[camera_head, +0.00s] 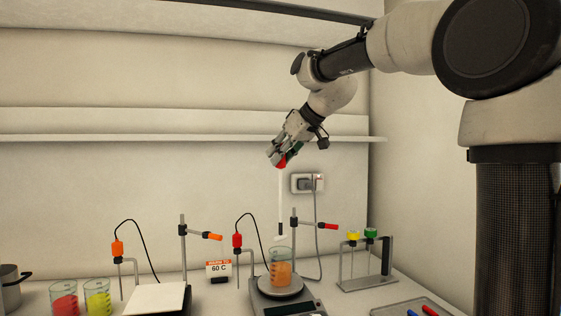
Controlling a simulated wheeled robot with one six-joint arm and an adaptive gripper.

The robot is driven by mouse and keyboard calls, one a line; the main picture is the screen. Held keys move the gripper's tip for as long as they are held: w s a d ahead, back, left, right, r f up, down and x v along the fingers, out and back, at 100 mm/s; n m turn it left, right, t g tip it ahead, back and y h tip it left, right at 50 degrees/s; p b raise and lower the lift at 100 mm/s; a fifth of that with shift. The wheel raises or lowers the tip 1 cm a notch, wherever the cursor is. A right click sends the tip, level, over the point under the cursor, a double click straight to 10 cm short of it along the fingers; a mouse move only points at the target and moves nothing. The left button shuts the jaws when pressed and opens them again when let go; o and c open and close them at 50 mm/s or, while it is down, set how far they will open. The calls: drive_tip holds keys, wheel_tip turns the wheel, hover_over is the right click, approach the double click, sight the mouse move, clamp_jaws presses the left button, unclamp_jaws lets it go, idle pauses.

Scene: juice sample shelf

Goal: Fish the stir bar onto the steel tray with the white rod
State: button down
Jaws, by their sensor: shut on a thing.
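My gripper (278,158) is shut on the red-topped upper end of the white rod (281,198), high above the bench. The rod hangs almost upright. Its lower end is just above the rim of a glass beaker (280,268) with orange liquid. A small pale, slanted piece (278,238) shows at the rod's lower tip; it may be the stir bar, but it is too small to be sure. The beaker stands on a round plate of a stirrer (281,289). The steel tray (387,309) is at the bottom right, partly cut off, with blue and red items on it.
A rack (388,256) holding yellow- and green-capped rods stands right of the beaker. A clamp stand with a red-tipped arm (327,226) and a red-topped probe (237,241) flank the beaker. A shelf (180,138) runs behind.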

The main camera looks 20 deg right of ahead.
drive_tip(key=shift+r, duration=2.1)
drive_tip(key=shift+d, duration=0.1)
